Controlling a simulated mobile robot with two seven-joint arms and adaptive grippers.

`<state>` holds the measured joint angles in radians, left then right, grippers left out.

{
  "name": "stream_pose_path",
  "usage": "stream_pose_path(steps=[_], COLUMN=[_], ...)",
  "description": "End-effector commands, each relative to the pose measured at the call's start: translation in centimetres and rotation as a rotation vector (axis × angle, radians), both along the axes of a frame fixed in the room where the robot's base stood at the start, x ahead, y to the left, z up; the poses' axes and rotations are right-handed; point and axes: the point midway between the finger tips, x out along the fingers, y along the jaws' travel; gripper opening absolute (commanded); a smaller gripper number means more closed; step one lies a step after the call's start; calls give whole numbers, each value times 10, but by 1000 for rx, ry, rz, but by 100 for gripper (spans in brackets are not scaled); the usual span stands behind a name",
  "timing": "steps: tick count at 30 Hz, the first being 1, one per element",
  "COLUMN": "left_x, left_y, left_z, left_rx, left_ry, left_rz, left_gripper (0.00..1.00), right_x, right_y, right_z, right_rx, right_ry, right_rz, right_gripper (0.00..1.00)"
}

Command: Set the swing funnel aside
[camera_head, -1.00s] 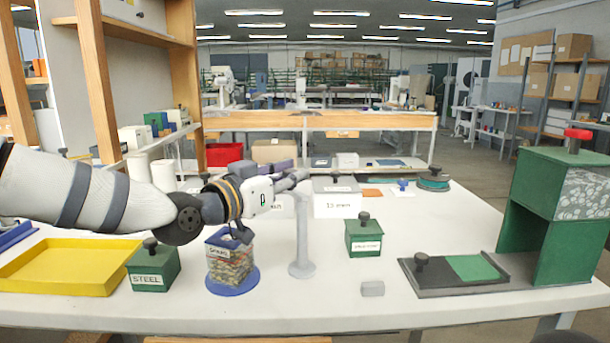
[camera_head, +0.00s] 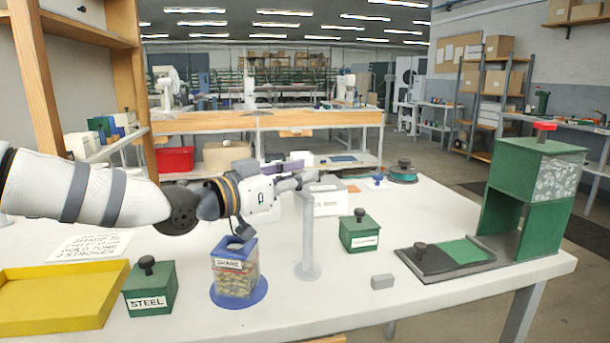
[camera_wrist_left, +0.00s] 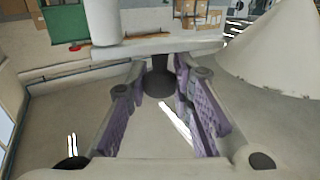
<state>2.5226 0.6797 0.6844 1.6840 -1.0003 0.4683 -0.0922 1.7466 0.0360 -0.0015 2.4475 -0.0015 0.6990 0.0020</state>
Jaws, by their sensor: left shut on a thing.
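The swing funnel has a grey post (camera_head: 309,238) on a round foot on the white table. In the left wrist view, a pale cone (camera_wrist_left: 275,52) shows at the right, joined to a grey crossbar (camera_wrist_left: 165,45). My left gripper (camera_head: 298,180) is at the top of the post in the head view. In the left wrist view, its purple-padded fingers (camera_wrist_left: 158,100) are closed about a dark knob (camera_wrist_left: 157,84) below the crossbar. The cone cannot be made out in the head view, with the gripper in front. My right gripper is out of view.
Beneath my left arm stands a clear "SHARE"-like labelled bin (camera_head: 236,270) on a blue disc. A green STEEL box (camera_head: 150,288) and yellow tray (camera_head: 62,298) are left. A green lidded box (camera_head: 360,234), grey block (camera_head: 382,281) and green press-like stand (camera_head: 525,195) are right.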

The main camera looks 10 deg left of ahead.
Motion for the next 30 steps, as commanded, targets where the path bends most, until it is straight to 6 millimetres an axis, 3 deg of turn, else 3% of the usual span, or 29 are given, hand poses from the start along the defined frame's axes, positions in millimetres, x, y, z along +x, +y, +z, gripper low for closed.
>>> stream_pose_path(steps=[15, 16, 18, 30], left_x=[-1, -1, -1, -9], left_y=[2, 2, 2, 10], left_z=[-3, -3, -3, -1], left_rx=[2, 2, 2, 1], left_ry=[6, 6, 6, 2], left_rz=[-2, -2, -1, 1], left_gripper=[0, 26, 42, 42], right_x=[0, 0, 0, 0], right_y=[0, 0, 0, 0], right_z=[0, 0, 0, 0], right_rx=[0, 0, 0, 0], right_ry=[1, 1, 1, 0], right_rz=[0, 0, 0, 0], right_gripper=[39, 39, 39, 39])
